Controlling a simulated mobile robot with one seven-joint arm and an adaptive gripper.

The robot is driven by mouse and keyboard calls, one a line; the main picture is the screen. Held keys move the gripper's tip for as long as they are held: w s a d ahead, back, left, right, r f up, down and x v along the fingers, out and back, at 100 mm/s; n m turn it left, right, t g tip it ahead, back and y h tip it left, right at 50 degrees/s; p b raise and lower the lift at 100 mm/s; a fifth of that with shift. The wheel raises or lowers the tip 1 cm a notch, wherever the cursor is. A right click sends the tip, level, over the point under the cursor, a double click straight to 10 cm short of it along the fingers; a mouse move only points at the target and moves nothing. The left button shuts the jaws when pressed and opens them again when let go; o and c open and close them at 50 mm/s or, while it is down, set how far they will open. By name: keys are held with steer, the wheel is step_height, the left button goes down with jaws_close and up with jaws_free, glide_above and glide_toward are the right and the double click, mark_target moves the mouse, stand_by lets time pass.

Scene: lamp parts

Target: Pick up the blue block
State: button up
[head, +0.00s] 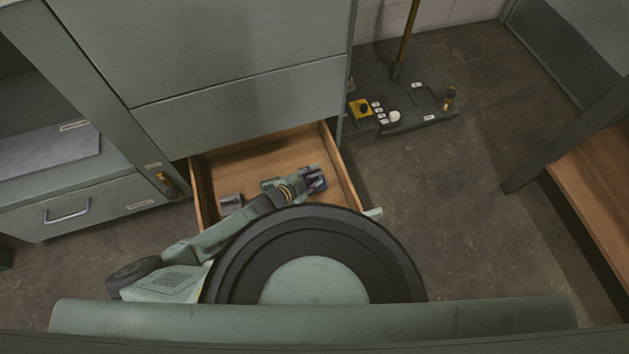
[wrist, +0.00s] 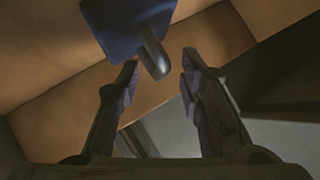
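The blue block (wrist: 118,22) is at the top of the wrist view, with a rounded grey-blue peg (wrist: 153,55) sticking out toward my gripper. My gripper (wrist: 160,72) is open. Its two fingertips stand apart on either side of the peg's end, and the block's main body is beyond them. I cannot tell whether either finger touches the peg. In the head view my gripper (head: 313,181) is over the open wooden drawer (head: 262,163), at its right part. A dark bluish patch shows at its end, too small to tell block from fingers.
The drawer's side walls stand close around my gripper. A small grey piece (head: 231,203) lies in the drawer's left part. A dark floor platform (head: 420,105) with a yellow part stands beyond the cabinet. A wooden-topped bench (head: 600,175) is at the right, with clear floor before it.

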jaws_close()
steer(key=shift+s, duration=0.1)
stand_by(0.8)
steer(key=shift+d+r, duration=0.1)
